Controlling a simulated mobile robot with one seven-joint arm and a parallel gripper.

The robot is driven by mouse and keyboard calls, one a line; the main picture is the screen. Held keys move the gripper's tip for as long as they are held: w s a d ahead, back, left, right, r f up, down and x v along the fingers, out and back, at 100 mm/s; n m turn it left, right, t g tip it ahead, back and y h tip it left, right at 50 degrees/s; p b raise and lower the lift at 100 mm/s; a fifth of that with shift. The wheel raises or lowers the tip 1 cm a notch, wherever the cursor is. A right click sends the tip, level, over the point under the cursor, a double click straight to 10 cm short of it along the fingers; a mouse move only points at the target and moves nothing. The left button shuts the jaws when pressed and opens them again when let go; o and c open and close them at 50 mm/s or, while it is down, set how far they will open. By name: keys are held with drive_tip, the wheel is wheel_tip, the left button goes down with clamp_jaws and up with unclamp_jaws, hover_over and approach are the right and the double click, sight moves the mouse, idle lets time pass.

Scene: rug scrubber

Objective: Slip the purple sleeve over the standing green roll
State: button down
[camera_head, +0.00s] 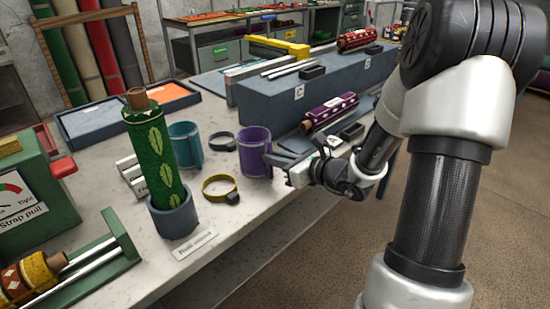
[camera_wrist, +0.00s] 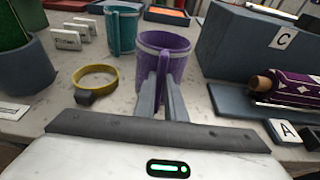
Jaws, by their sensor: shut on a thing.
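The purple sleeve (camera_head: 254,152) stands upright on the pale worktop, right of the green roll. My gripper (camera_head: 283,166) reaches it from the right and is shut on its near side. The wrist view shows the sleeve (camera_wrist: 165,55) ahead, with my gripper's fingers (camera_wrist: 165,100) closed at its near side, low on the wall. The green roll (camera_head: 155,155) with pale leaf shapes stands upright in a grey round holder (camera_head: 172,215), left of the sleeve. Only part of the roll (camera_wrist: 10,28) shows at the wrist view's left edge. No sleeve is around it.
A teal sleeve (camera_head: 185,146), a black ring (camera_head: 222,142) and a yellow ring (camera_head: 219,187) stand or lie between roll and purple sleeve. A blue-grey block marked C (camera_head: 270,105) and a purple patterned roll (camera_head: 330,112) lie behind. A green gauge box (camera_head: 25,190) is at left.

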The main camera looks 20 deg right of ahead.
sight(267, 142)
wheel_tip(267, 142, up, 5)
drive_tip(key=p, duration=0.3)
drive_tip(key=shift+p, duration=0.3)
drive_tip(key=shift+s+f, duration=0.1)
idle(1.2)
